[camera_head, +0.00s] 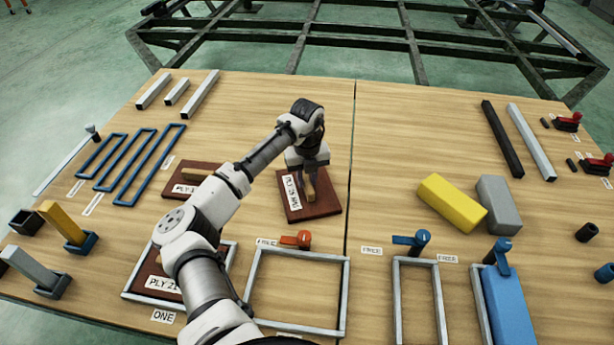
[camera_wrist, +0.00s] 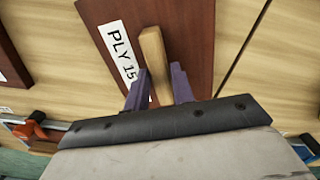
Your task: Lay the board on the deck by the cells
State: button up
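A dark red-brown board labelled PLY 15 (camera_head: 322,207) lies near the middle of the deck, left of the seam. A wooden bar handle (camera_wrist: 153,50) stands up along it. My gripper (camera_head: 309,190) points down over this board. In the wrist view its two purple fingers (camera_wrist: 160,90) stand close against both sides of the handle, shut on it. No gap shows between board and deck. Along the front edge are grey-framed cells: one holds a PLY 21 board (camera_head: 147,270), a wide one (camera_head: 347,290) is empty, and a narrow one (camera_head: 397,300) is empty.
Another red-brown board (camera_head: 207,166) lies left of my gripper. Blue frames (camera_head: 130,165) and grey bars (camera_head: 200,95) lie farther left. A yellow block (camera_head: 452,203), a grey block (camera_head: 499,205) and a blue block (camera_head: 510,310) are at right. Orange (camera_head: 303,239) and blue (camera_head: 421,239) clamps stand behind the cells.

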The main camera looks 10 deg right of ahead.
aim_at(307, 181)
jog(key=o, duration=0.3)
jog(key=shift+r, duration=0.1)
notch_tip(307, 181, up, 12)
jog(key=p, duration=0.2)
